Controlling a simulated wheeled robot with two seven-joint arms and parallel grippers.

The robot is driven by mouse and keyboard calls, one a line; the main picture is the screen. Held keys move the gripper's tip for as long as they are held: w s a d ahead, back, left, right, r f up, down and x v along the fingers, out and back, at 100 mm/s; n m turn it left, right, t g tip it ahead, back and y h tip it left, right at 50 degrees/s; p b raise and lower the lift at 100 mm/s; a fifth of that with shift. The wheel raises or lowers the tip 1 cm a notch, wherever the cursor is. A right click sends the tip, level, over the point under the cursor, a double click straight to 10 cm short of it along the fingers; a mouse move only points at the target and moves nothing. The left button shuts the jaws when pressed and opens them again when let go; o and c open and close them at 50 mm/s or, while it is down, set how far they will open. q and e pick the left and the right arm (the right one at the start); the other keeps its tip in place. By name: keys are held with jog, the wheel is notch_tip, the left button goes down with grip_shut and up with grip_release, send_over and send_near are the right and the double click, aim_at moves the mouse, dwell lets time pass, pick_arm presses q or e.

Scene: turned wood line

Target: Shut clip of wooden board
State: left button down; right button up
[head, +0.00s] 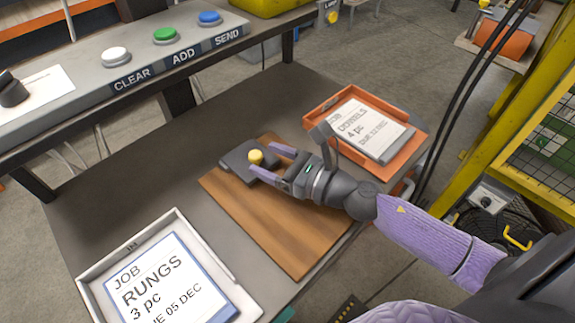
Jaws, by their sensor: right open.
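The wooden board (290,240) lies flat on the grey table, turned at an angle. Its dark grey clip (235,167) is at the far left end of the board and carries a round yellow knob (256,157). My right gripper (261,159) reaches in from the right over the board. Its two purple fingers are open, one on each side of the yellow knob; I cannot tell whether they touch it. The wrist and fingers hide part of the board and the clip's right side. Whether the clip is raised is hard to tell. My left gripper is out of view.
An orange tray (411,149) with a DOWELS job card stands right behind my right wrist. A white tray (88,271) with a RUNGS job card sits at the front left. A button panel (137,80) runs along the back left. Bare table (140,165) lies left of the board.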

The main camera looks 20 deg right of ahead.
jog(key=b+v, duration=0.1)
jog(key=v, duration=0.5)
jog(key=shift+s+d, duration=0.1)
jog(key=shift+s, duration=0.15)
